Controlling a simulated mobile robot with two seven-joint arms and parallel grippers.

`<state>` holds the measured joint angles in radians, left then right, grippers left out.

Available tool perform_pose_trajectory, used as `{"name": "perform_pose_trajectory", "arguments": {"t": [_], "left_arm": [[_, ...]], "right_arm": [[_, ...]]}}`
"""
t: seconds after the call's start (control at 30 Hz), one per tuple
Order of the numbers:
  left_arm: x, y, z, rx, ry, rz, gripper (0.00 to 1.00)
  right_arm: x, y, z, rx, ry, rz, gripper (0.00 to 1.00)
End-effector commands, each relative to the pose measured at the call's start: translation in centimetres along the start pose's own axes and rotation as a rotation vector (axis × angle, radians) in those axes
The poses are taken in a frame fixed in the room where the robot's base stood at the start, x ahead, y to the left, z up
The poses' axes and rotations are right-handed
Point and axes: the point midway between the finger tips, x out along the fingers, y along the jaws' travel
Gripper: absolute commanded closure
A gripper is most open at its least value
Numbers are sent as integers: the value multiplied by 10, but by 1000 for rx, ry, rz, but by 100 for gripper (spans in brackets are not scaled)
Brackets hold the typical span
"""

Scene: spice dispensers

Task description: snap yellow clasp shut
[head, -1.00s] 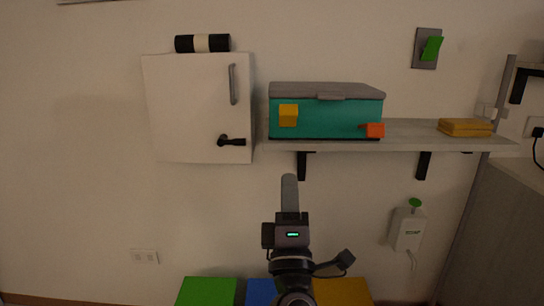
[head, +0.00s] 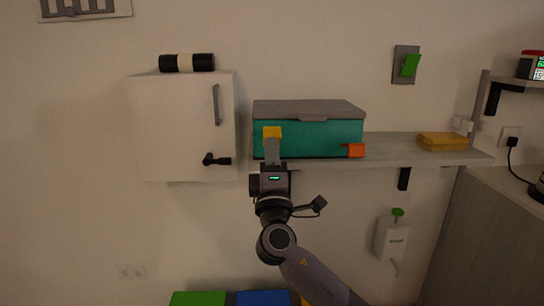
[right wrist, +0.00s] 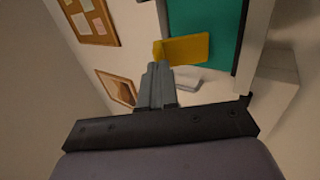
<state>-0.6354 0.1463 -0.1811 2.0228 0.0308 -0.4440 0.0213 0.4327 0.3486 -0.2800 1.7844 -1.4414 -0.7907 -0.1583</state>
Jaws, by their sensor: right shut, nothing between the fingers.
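The teal box (head: 310,135) with a grey lid (head: 308,109) stands on the wall shelf, and the lid looks down. The yellow clasp (head: 272,132) is on the box's front at the left; it also shows in the right wrist view (right wrist: 187,49), in front of the teal wall (right wrist: 219,30). An orange clasp (head: 355,150) is low on the front at the right. My right gripper (head: 272,143) is shut and empty, its tips at the clasp's lower part. In the right wrist view the fingertips (right wrist: 159,66) overlap the clasp's edge; contact is unclear. My left gripper is out of view.
A white cabinet (head: 182,125) with a black latch hangs at left. A green switch (head: 410,65) is at upper right.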

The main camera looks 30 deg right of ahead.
Motion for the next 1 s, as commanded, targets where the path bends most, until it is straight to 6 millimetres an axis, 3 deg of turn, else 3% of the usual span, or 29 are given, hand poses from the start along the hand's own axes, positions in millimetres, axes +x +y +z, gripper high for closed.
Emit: {"name": "perform_pose_trajectory", "arguments": {"t": [0.37,1.0], "left_arm": [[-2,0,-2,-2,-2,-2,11],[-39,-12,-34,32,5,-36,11]], "right_arm": [[1,2,0,0,0,-9,100],[19,18,0,4,0,-229,100]]}}
